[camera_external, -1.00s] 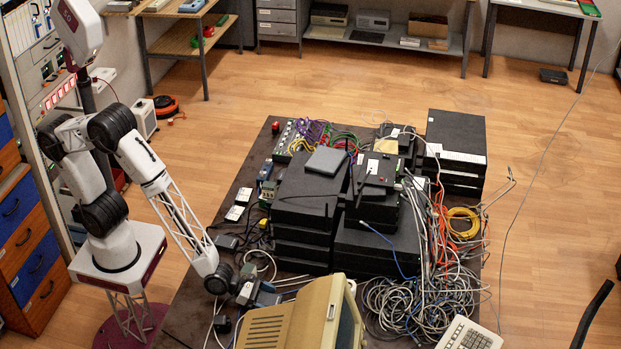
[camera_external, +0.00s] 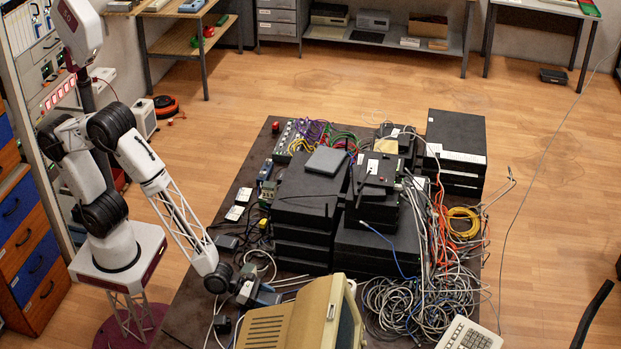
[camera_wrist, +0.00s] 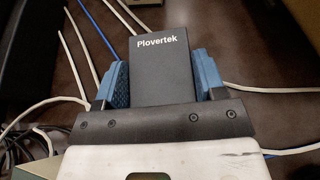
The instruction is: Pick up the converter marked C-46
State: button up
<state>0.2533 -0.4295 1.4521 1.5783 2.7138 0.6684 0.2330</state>
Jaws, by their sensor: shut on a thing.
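My gripper (camera_wrist: 162,84) is shut on a dark grey box (camera_wrist: 163,70) lettered "Plovertek" in the wrist view. The blue finger pads press on its left and right sides. No C-46 mark shows on the face in view, so I cannot tell whether this is that converter. In the external view my gripper (camera_external: 256,292) is low over the near left part of the dark table (camera_external: 190,318), beside the beige monitor. The held box is hard to make out there, and I cannot tell whether it touches the table.
A beige monitor (camera_external: 290,318) stands close to the right of my gripper. Stacked black cases (camera_external: 305,200) stand behind it. Loose cables (camera_external: 415,305) lie at the right, and white and blue cables (camera_wrist: 85,62) run close around the held box. Small dark adapters (camera_external: 226,242) lie nearby.

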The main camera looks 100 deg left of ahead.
aim_at(266, 298)
jog(key=shift+r, duration=4.75)
